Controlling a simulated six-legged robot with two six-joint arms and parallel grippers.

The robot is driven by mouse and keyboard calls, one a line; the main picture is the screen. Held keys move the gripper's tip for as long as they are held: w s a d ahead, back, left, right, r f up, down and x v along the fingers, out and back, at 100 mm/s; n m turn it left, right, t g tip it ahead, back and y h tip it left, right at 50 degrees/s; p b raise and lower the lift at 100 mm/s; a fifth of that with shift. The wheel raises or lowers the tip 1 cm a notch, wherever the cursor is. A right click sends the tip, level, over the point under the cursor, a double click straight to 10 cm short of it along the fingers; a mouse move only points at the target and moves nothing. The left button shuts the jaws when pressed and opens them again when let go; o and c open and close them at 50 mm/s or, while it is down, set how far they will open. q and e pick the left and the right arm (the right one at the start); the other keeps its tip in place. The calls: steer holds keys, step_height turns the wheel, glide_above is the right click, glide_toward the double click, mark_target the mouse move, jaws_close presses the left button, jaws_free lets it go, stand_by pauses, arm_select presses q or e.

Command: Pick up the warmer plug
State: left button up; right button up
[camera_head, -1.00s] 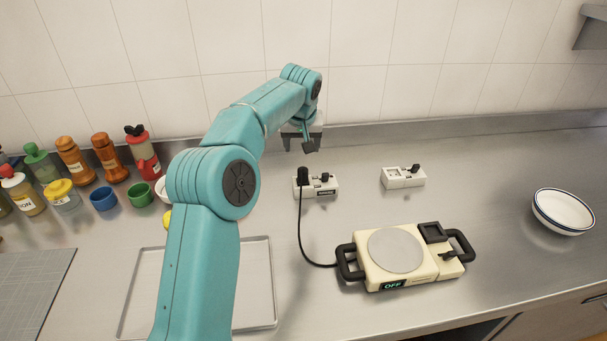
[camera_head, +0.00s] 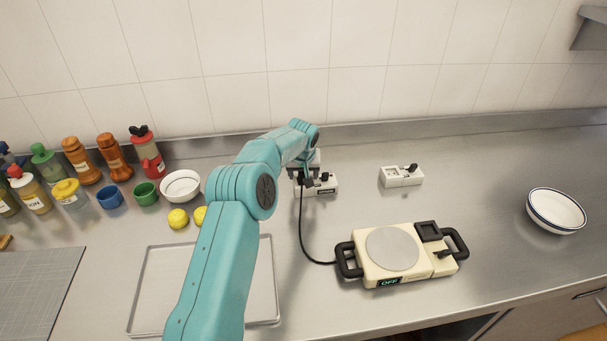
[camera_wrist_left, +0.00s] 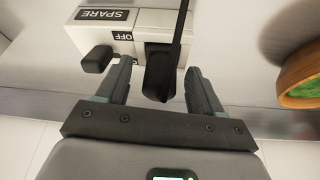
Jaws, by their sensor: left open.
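The black warmer plug (camera_wrist_left: 160,75) sits in the white socket box (camera_head: 322,189) near the back wall, its cord running down to the cream warmer (camera_head: 411,271). The warmer's display reads OFF. In the wrist view the box (camera_wrist_left: 108,36) shows SPARE and OFF labels and a black switch (camera_wrist_left: 97,59). My left gripper (camera_head: 304,178) is at the plug and mostly covers it in the head view. In the wrist view its open fingers (camera_wrist_left: 160,92) stand on either side of the plug, with gaps. The right gripper is not in view.
A second white socket box (camera_head: 400,179) stands to the right, and a white bowl (camera_head: 556,210) at far right. Bottles, cups and a small bowl (camera_head: 180,186) stand at left. A tray (camera_head: 150,290) lies below my arm. The counter between the socket boxes is clear.

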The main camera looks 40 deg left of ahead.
arm_select(q)
steer(key=shift+s+d+r, duration=0.1)
steer(key=shift+r, duration=0.05)
steer(key=c, duration=1.1)
steer(key=shift+c, duration=0.2)
steer(key=shift+r, duration=0.15)
step_height(320, 180, up, 10)
steer(key=shift+f+b, duration=0.2)
steer(key=shift+b, duration=0.15)
